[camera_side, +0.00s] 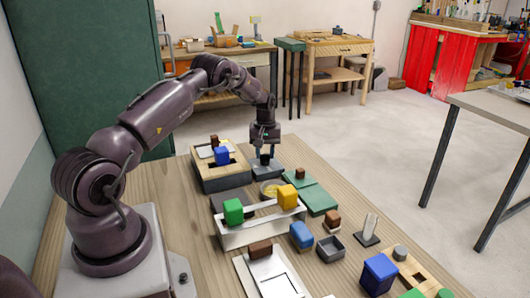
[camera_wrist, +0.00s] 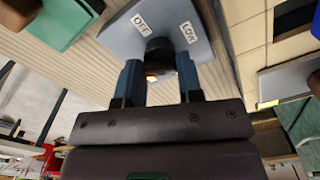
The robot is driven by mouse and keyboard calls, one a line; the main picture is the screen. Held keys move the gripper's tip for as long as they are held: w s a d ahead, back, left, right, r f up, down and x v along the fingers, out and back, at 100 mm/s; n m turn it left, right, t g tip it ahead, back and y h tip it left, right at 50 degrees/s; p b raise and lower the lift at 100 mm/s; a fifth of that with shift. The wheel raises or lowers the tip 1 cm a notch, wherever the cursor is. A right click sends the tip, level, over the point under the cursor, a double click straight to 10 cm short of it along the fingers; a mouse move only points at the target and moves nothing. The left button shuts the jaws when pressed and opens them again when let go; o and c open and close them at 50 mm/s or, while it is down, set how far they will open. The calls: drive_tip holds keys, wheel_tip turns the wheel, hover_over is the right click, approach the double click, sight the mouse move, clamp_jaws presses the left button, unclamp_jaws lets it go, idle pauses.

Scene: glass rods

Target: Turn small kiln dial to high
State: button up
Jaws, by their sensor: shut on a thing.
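The small kiln dial is a dark round knob (camera_wrist: 158,52) on a blue-grey plate (camera_wrist: 120,38) in the wrist view. The plate carries an "OFF" label (camera_wrist: 141,22) and a "LOW" label (camera_wrist: 188,32); no "HIGH" label can be seen. My gripper (camera_wrist: 160,75) is shut on the knob, one blue finger on each side. A small orange-white mark shows on the knob between the fingers. In the side view my gripper (camera_side: 265,155) points down over the grey dial plate (camera_side: 285,170) at the far part of the table, and hides most of the knob.
A wooden box with a blue block (camera_side: 222,156) stands just left of the dial. Green plates (camera_side: 318,198) lie to the right. A white tray (camera_side: 258,232) with green and yellow blocks stands nearer the camera. Several more blocks crowd the front right.

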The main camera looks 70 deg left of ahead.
drive_tip(key=m, duration=1.3)
drive_tip(key=shift+m, duration=0.3)
idle(0.4)
drive_tip(key=o, duration=0.9)
drive_tip(key=shift+o, duration=0.2)
wheel_tip(320, 180, up, 13)
